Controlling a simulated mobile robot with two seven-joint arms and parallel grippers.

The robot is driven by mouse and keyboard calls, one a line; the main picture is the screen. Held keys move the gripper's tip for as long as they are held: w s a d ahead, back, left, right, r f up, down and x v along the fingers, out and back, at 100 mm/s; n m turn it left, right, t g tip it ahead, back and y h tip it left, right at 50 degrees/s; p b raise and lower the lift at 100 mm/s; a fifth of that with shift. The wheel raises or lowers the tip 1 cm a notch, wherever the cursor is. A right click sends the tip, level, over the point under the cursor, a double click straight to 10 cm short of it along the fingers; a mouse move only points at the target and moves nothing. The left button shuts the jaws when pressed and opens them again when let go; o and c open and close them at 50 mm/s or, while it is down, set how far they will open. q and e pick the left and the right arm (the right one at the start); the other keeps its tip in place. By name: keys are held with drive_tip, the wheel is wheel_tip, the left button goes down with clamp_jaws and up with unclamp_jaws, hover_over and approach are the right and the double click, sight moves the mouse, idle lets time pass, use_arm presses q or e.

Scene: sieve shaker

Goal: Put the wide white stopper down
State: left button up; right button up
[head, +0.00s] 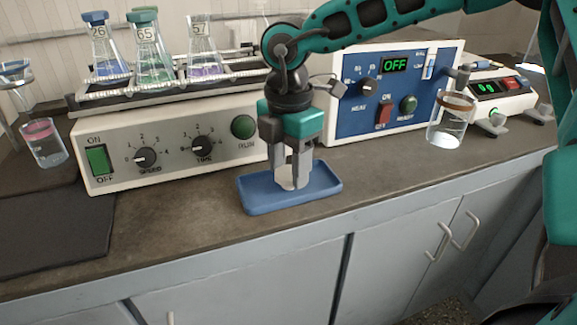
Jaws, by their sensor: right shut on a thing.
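The wide white stopper (286,182) is between the fingers of my right gripper (292,180), low over the blue tray (262,205). The fingers point straight down and are shut on the stopper. The fingers hide part of it, and I cannot tell whether its bottom touches the tray floor. My left gripper is not in the head view.
A shaker (175,155) holding flasks marked 26, 65 and 57 stands behind left. A blue-fronted unit reading OFF (395,95) stands behind right, with a glass vessel (448,130) before it. A beaker (45,150) stands left. Counter beside the tray is clear.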

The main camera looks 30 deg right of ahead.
sight(288, 171)
drive_tip(key=shift+f+b, duration=0.2)
drive_tip(key=shift+b, duration=0.15)
drive_tip(key=o, duration=1)
drive_tip(key=shift+r, duration=0.1)
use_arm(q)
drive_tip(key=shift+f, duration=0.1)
use_arm(e)
drive_tip(key=shift+r, duration=0.1)
drive_tip(key=shift+r+p, duration=0.2)
drive_tip(key=shift+p, duration=0.35)
use_arm(q)
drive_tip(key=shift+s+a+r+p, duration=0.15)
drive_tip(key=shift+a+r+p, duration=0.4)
drive_tip(key=shift+p, duration=0.6)
use_arm(e)
wheel_tip(288, 171, up, 12)
drive_tip(key=shift+f, duration=0.1)
